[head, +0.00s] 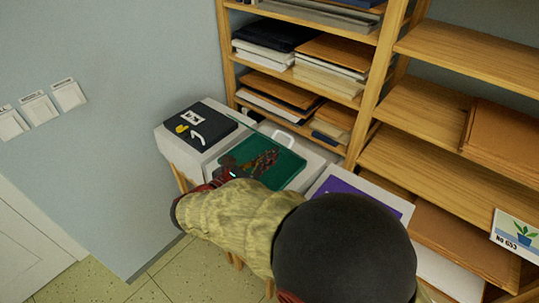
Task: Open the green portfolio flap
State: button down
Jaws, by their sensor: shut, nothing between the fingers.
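The green portfolio (287,171) lies on the light-topped stand, between a black portfolio and a purple one. It has a brown-red pattern on its face and a pale handle (284,138) at its far edge. I cannot tell from this view how far its flap is raised. My gripper (229,174) is shut and empty at the left near edge of the green portfolio. It is small and dark here, and my arm hides part of it and the portfolio's near side. I cannot tell whether it touches the portfolio.
A black portfolio (207,121) with yellow and white parts lies to the left. A purple portfolio (343,187) lies to the right, partly behind my arm. Wooden shelves (365,70) with stacked boards stand close behind. Open floor (170,268) shows at lower left.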

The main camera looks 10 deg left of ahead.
jog(key=w+d+r+g+y+p, duration=0.1)
jog(key=w+r+p, duration=0.1)
jog(key=p, duration=0.3)
jog(key=w+d+r+g+y+p, duration=0.1)
jog(key=w+r+g+p, duration=0.1)
jog(key=p, duration=0.4)
jog(key=w+d+r+g+y+p, duration=0.1)
jog(key=w+d+r+p, duration=0.1)
jog(key=p, duration=0.4)
jog(key=shift+w+r+g, duration=0.25)
jog(key=shift+r+g, duration=0.05)
jog(key=shift+g, duration=0.1)
jog(key=shift+w+d+r+g+y+p, duration=0.1)
jog(key=shift+w+d+g+y+p, duration=0.1)
jog(key=shift+w+d+p, duration=0.45)
jog(key=shift+w+d+r+g+y+p, duration=0.1)
jog(key=shift+w+d+g+p, duration=0.15)
jog(key=shift+w+p, duration=0.65)
jog(key=shift+s, duration=0.1)
